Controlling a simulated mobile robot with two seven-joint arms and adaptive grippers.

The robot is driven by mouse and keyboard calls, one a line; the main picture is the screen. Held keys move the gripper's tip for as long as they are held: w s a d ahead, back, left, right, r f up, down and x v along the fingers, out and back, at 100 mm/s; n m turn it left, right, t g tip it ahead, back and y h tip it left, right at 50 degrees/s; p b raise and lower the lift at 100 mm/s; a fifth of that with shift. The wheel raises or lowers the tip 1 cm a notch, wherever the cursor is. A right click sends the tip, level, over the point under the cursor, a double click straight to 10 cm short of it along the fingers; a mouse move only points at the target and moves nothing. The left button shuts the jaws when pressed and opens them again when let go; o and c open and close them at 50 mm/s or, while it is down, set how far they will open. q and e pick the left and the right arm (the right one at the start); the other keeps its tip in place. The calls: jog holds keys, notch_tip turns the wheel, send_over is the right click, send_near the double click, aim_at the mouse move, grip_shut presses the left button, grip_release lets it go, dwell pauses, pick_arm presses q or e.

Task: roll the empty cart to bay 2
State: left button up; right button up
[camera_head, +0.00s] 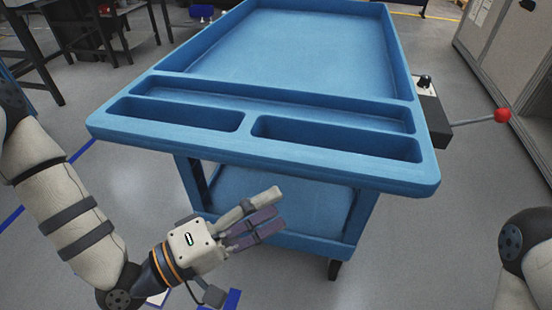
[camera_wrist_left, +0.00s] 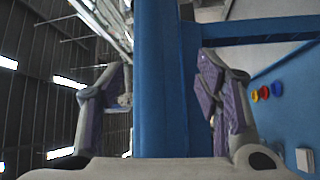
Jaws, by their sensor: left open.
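The blue cart (camera_head: 275,158) stands in front of me, with an empty upper tray, empty front compartments and a lower shelf. My left gripper (camera_head: 277,213) is open, low in front of the cart's near edge. In the left wrist view a blue upright bar (camera_wrist_left: 160,90) of the cart shows between the two spread fingers. I cannot tell whether they touch it. My right gripper is out of view; only part of my right arm shows at the right edge. No readable bay 2 sign shows.
Blue floor lines (camera_head: 82,151) run at left, with more blue marking (camera_head: 233,298) near my left wrist. A red-knobbed lever (camera_head: 502,115) on a black box is close to the cart's right side. A grey cabinet (camera_head: 508,55) stands at right, dark furniture (camera_head: 90,30) at back left.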

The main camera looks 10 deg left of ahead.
aim_at(317, 179)
pick_arm(q)
jog(key=x, duration=0.4)
jog(key=r+x, duration=0.1)
jog(key=x, duration=0.7)
jog(key=shift+d+r+p, duration=0.15)
jog(key=shift+r+p, duration=0.15)
jog(key=shift+p, duration=0.05)
grip_shut()
jog(key=shift+s, duration=0.1)
